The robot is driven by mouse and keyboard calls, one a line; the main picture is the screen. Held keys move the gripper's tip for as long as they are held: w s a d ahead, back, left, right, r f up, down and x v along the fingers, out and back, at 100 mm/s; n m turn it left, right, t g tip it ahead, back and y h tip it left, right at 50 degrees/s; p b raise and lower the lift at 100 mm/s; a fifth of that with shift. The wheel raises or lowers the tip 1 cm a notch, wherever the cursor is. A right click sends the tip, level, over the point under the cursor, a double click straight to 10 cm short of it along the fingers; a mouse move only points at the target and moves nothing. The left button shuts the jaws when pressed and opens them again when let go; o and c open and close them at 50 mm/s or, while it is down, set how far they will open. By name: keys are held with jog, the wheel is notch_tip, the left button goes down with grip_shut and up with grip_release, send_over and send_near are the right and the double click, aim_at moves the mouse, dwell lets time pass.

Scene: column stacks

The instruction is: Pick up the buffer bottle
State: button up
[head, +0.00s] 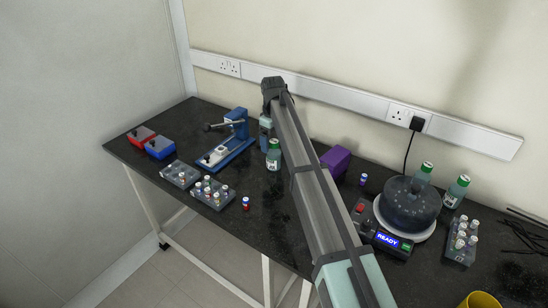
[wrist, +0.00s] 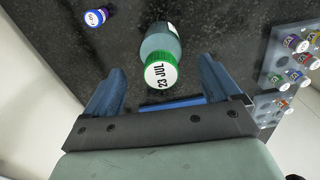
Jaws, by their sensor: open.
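A bottle with a green cap (head: 273,158) stands on the black bench, beside the end of my arm. In the wrist view its cap (wrist: 161,74), marked "23 JUL", lies between my two blue fingers, with the bottle body beyond it. My gripper (wrist: 160,66) is open, with a visible space on each side of the cap. In the head view my gripper is partly hidden by my arm. Two similar green-capped bottles, one behind the centrifuge (head: 425,171) and one to its right (head: 458,190), stand farther right. I cannot read their labels.
A blue press (head: 236,140) stands left of the near bottle. A purple box (head: 336,159), another small vial (head: 363,179) and a round-topped centrifuge (head: 408,203) showing "READY" are to the right.

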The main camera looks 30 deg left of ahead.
aim_at(274, 153)
jog(key=shift+s+d+f, duration=0.1)
jog(key=shift+d+f, duration=0.05)
jog(key=shift+f, duration=1.35)
jog(key=shift+d+f, duration=0.15)
jog(key=shift+f, duration=1.3)
jog(key=shift+c, duration=0.4)
jog(key=c, duration=1.2)
